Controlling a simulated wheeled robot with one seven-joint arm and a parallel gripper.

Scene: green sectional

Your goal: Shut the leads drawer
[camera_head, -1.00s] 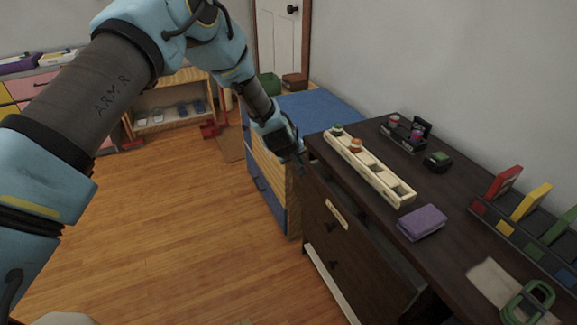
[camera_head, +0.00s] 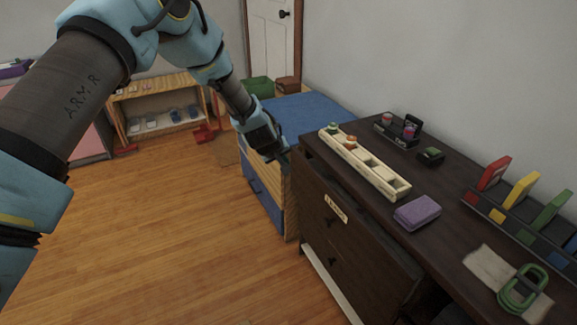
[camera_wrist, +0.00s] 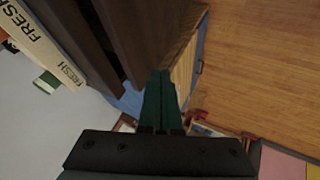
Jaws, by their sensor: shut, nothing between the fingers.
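The leads drawer (camera_head: 350,235) is the labelled upper drawer of the dark cabinet, with a pale label and a dark knob on its front. Its front now sits close under the tabletop edge in the head view. Any remaining gap is hard to judge there. In the wrist view, a dark strip lies between the tabletop edge and the brown front (camera_wrist: 150,25). My gripper (camera_head: 286,159) is at the cabinet's far left corner, near the drawer front's far end. Its green fingers (camera_wrist: 159,95) are together and empty. Whether they touch the drawer is unclear.
On the dark tabletop (camera_head: 445,190) are a cream compartment tray (camera_head: 375,175), a purple block (camera_head: 417,212), a rack of coloured pieces (camera_head: 515,225) and a green-handled item (camera_head: 522,290). A blue-topped unit (camera_head: 300,115) stands beyond the cabinet. The wooden floor at left is clear.

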